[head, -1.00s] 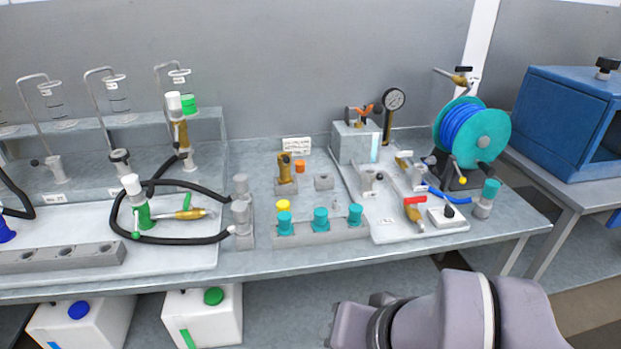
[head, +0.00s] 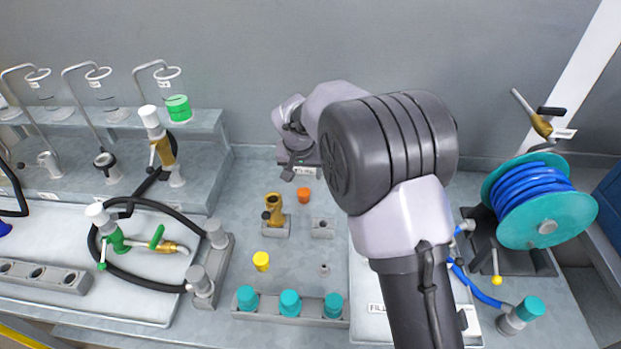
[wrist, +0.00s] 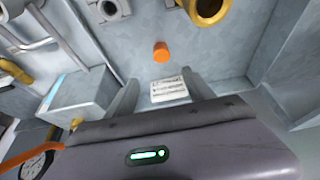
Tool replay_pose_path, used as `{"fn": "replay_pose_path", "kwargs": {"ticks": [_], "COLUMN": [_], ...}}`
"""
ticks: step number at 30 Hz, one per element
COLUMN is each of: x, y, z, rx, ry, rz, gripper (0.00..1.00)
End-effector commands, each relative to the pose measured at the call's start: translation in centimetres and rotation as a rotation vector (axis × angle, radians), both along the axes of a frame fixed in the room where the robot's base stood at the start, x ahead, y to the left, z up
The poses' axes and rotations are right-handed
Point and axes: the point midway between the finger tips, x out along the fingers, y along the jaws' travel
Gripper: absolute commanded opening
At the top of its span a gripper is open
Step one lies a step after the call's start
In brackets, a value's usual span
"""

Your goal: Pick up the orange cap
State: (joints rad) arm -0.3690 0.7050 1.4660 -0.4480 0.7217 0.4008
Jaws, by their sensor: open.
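The orange cap (head: 304,195) stands on the grey bench, right of and slightly behind the brass valve fitting (head: 274,212). In the wrist view the orange cap (wrist: 161,52) lies beyond my fingertips, near the middle of the picture. My gripper (head: 291,170) is above the back of the bench, behind the cap and a little left of it. In the wrist view my gripper (wrist: 162,84) shows two fingers spread apart with nothing held between them. The cap is apart from both fingers.
A white label card (wrist: 170,90) lies near the cap. A grey socket block (head: 322,227) and a yellow cap (head: 261,261) are in front of it. A row block (head: 311,314) holds teal caps. A blue hose reel (head: 540,205) stands right. My arm hides the bench's right-centre.

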Motion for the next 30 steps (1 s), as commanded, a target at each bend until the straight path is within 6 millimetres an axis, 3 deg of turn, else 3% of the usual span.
{"fn": "replay_pose_path", "kwargs": {"ticks": [1, 6, 14, 20, 27, 30], "x": [0.5, 2.3, 3.4, 4.5, 4.8, 4.8], "y": [-0.1, -0.1, -0.1, 0.3, 0.3, 0.3], "z": [-2.1, -6.4, -8.9, -12.7, -12.9, -12.9], "rx": [-0.002, 0.000, 0.000, 0.000, 0.001, 0.001], "ry": [0.003, 0.002, 0.002, 0.003, 0.001, 0.001], "rz": [-0.001, -0.001, -0.002, -0.002, -0.002, -0.002], "gripper": [0.62, 0.62, 0.62, 0.62, 0.60, 0.40]}}
